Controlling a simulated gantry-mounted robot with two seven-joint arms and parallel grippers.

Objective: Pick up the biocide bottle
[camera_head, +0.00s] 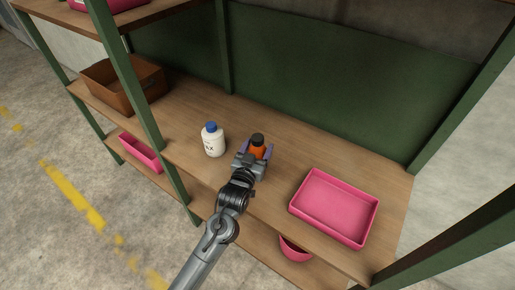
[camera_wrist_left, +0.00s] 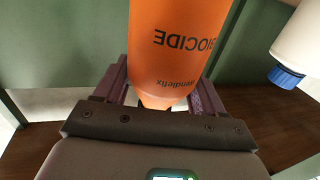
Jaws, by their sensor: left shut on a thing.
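The orange biocide bottle (camera_head: 257,148) with a dark cap is on the wooden shelf in the head view, to the right of a white bottle. In the left wrist view its label (camera_wrist_left: 185,45) reads BIOCIDE, upside down. My left gripper (camera_head: 255,152) is shut on the biocide bottle, with its purple fingers on both sides; the fingers also show in the left wrist view (camera_wrist_left: 160,88). I cannot tell whether the bottle touches the shelf. My right gripper is not in view.
A white bottle with a blue cap (camera_head: 213,140) stands just left of the biocide bottle. A pink tray (camera_head: 335,207) lies to the right. A brown bin (camera_head: 122,85) is at the far left. Green posts (camera_head: 127,75) frame the wooden shelf (camera_head: 190,100); a pink bowl (camera_head: 294,249) is lower down.

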